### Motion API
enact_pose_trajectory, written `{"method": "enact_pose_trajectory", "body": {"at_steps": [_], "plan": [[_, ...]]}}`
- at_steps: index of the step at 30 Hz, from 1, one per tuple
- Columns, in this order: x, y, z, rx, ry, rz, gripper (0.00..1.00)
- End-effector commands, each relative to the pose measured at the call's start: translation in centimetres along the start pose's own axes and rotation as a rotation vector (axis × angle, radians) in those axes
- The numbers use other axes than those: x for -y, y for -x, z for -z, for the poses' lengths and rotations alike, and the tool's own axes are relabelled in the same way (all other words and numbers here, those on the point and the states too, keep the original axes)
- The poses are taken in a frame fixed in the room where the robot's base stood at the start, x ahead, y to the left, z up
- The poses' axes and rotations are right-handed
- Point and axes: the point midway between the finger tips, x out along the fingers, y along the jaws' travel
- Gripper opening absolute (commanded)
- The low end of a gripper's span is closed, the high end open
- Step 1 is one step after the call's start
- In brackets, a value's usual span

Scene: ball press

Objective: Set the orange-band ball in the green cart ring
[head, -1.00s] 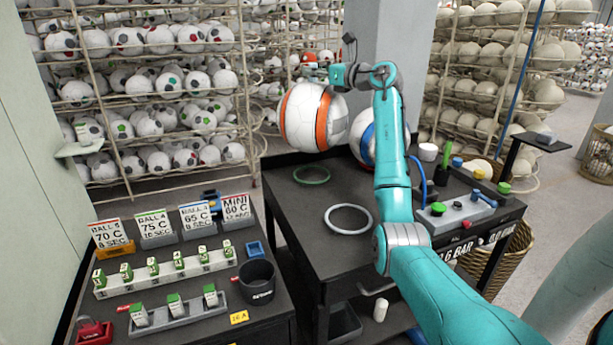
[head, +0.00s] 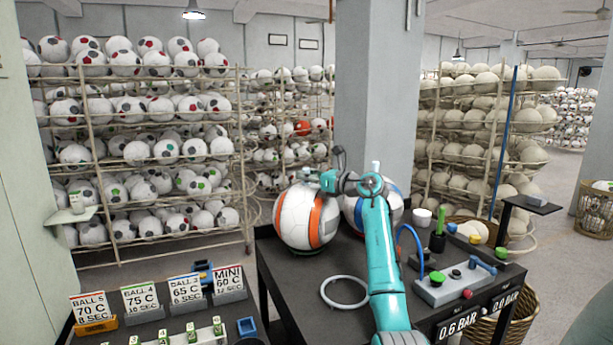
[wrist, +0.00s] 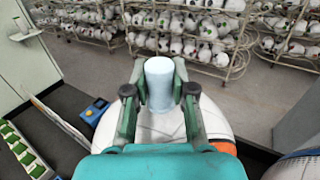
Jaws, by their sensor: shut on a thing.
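The orange-band ball (head: 290,216), white with orange bands, is upright over the far left part of the dark cart. My gripper (head: 323,180) is at its top. In the wrist view my gripper (wrist: 158,95) is shut on a pale upright stub (wrist: 159,80) on top of the white ball, which shows below the fingers (wrist: 215,118).
A blue-band ball (head: 392,208) stands close on the right, partly behind my arm. An empty white ring (head: 329,300) lies in front on the cart. A control box (head: 450,288) is on the cart's right. A lower table with number cards (head: 141,301) is at left.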

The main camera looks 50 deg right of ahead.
Motion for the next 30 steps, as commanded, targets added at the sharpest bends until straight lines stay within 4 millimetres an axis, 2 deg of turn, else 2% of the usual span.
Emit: {"method": "enact_pose_trajectory", "body": {"at_steps": [12, 13, 15, 27, 30], "plan": [[0.0, 0.0, 0.2, 0.003, 0.002, 0.000, 0.00], [0.0, 0.0, 0.3, 0.002, 0.002, 0.000, 0.32], [0.0, 0.0, 0.3, 0.002, 0.002, 0.000, 0.49], [0.0, 0.0, -0.2, 0.002, 0.002, 0.000, 0.49], [0.1, 1.1, -0.2, 0.002, 0.003, 0.002, 0.49]]}}
